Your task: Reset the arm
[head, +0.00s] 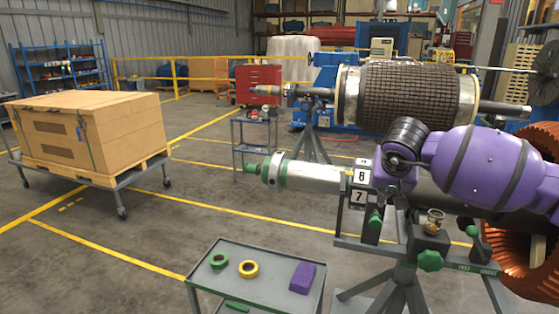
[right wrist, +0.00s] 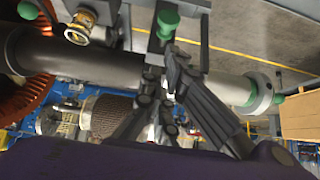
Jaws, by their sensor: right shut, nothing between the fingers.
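My right gripper (right wrist: 168,80) shows in the right wrist view with its dark fingers together and nothing between them. It is close to the grey rotor shaft (right wrist: 100,68); whether it touches the shaft cannot be told. In the head view my purple right arm comes in from the right, above the near rotor stand (head: 400,268), and its fingers are not clearly visible. The near shaft's pale end (head: 312,178) points left, beside tags marked 8 and 7. My left gripper is not in view.
A grey cart (head: 265,292) in front holds green tape (head: 218,260), yellow tape (head: 248,269) and a purple block (head: 303,278). A brass-and-glass fitting (head: 433,221) sits on the stand near my arm. Copper windings (head: 505,262) are at right. Open floor lies left, before a boxed pallet (head: 100,120).

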